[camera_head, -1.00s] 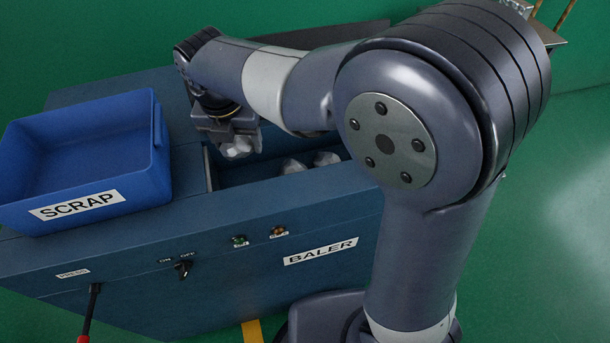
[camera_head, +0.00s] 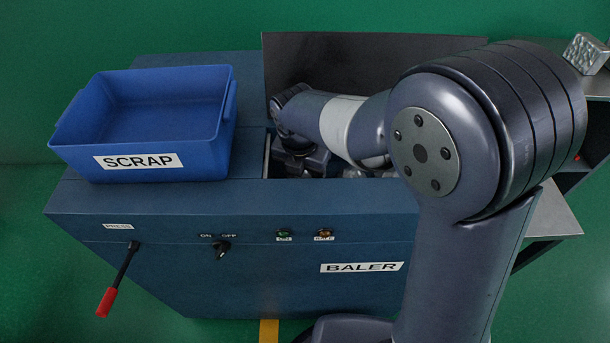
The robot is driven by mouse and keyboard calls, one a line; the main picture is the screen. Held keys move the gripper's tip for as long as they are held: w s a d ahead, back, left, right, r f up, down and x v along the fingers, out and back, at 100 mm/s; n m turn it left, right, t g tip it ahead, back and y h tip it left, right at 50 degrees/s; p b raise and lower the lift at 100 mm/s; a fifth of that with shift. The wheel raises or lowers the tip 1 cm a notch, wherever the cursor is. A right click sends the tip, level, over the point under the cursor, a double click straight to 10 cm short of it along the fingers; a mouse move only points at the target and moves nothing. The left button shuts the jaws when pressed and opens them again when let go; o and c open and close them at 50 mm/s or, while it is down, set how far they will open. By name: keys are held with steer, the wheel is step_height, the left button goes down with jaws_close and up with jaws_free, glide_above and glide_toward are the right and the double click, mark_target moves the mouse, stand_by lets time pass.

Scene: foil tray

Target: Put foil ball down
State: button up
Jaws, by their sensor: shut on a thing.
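My gripper (camera_head: 304,166) points down into the open chamber of the blue baler (camera_head: 160,225), near the chamber's left end. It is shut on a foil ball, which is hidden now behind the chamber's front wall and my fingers. Other crumpled foil (camera_head: 376,172) shows partly in the chamber to the right, mostly covered by my arm.
A blue empty bin (camera_head: 138,163) labelled SCRAP stands on the baler's top, left of the chamber. A dark raised panel (camera_head: 300,62) stands behind the chamber. The front has a red-handled lever (camera_head: 107,302) and a switch (camera_head: 222,250). A silvery block (camera_head: 586,53) sits at far right.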

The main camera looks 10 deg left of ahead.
steer(key=shift+f, duration=0.7)
steer(key=shift+f, duration=0.15)
steer(key=o, duration=1)
steer(key=shift+o, duration=0.2)
step_height(320, 180, up, 12)
steer(key=s+p, duration=0.1)
steer(key=shift+s+a, duration=0.15)
steer(key=shift+s, duration=0.2)
